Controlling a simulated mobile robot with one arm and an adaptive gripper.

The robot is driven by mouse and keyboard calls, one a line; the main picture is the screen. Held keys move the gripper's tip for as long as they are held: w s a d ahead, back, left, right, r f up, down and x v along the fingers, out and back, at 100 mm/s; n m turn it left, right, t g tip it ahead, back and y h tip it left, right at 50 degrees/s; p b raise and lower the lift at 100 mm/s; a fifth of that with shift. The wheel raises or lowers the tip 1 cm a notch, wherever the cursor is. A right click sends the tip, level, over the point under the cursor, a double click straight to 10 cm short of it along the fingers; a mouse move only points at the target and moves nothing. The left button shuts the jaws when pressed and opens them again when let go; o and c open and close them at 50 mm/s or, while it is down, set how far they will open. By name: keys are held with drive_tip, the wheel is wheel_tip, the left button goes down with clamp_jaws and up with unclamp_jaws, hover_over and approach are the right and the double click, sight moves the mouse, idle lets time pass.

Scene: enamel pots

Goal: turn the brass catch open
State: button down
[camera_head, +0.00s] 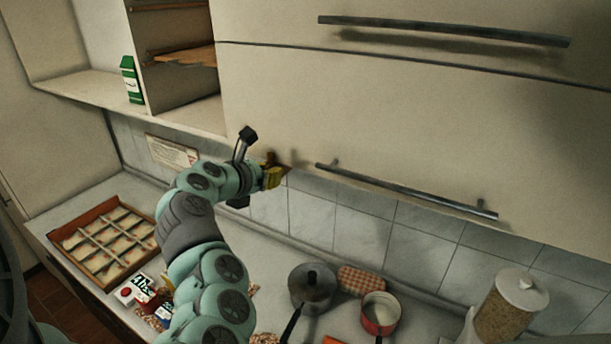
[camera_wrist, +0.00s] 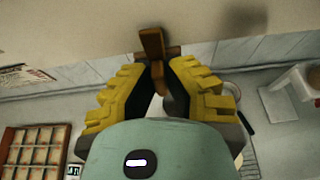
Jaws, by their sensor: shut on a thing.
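The brass catch (camera_wrist: 152,43) is a small brown-gold piece at the lower edge of the cream cabinet front, top centre in the wrist view. In the head view the catch (camera_head: 271,159) shows just above my gripper tips, at the cabinet's bottom left corner. My gripper (camera_wrist: 159,82) has yellow ridged fingers on either side of the catch's lower part, and it is shut on the catch. In the head view my gripper (camera_head: 272,177) is partly side-on.
Long bar handles (camera_head: 405,190) run along the cabinet front to the right. Below are a dark pot (camera_head: 312,285), a red pan (camera_head: 381,312) and a glass jar (camera_head: 512,303). A divided wooden tray (camera_head: 103,243) lies at left. A green carton (camera_head: 131,80) stands on the shelf.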

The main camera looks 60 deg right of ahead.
drive_tip(key=shift+s, duration=0.1)
drive_tip(key=m+t, duration=0.2)
drive_tip(key=shift+s+f+m, duration=0.1)
drive_tip(key=shift+f+m, duration=0.05)
drive_tip(key=shift+m, duration=0.25)
drive_tip(key=m+t+b, duration=0.2)
drive_tip(key=m, duration=0.1)
drive_tip(key=shift+d+f, duration=0.1)
drive_tip(key=shift+f, duration=0.1)
drive_tip(key=m+t+b, duration=0.1)
drive_tip(key=m+b, duration=0.1)
drive_tip(key=m+t+h+b, duration=0.1)
drive_tip(key=m+b, duration=0.1)
drive_tip(key=b, duration=0.1)
drive_tip(key=shift+s+f+b, duration=0.1)
drive_tip(key=shift+f+b, duration=0.1)
drive_tip(key=shift+b, duration=0.15)
drive_tip(key=m+t+h+b, duration=0.1)
drive_tip(key=m+b, duration=0.2)
drive_tip(key=b, duration=0.1)
drive_tip(key=shift+r+m+b, duration=0.15)
drive_tip(key=shift+m+b, duration=0.15)
drive_tip(key=shift+r, duration=0.1)
drive_tip(key=c, duration=1)
unclamp_jaws()
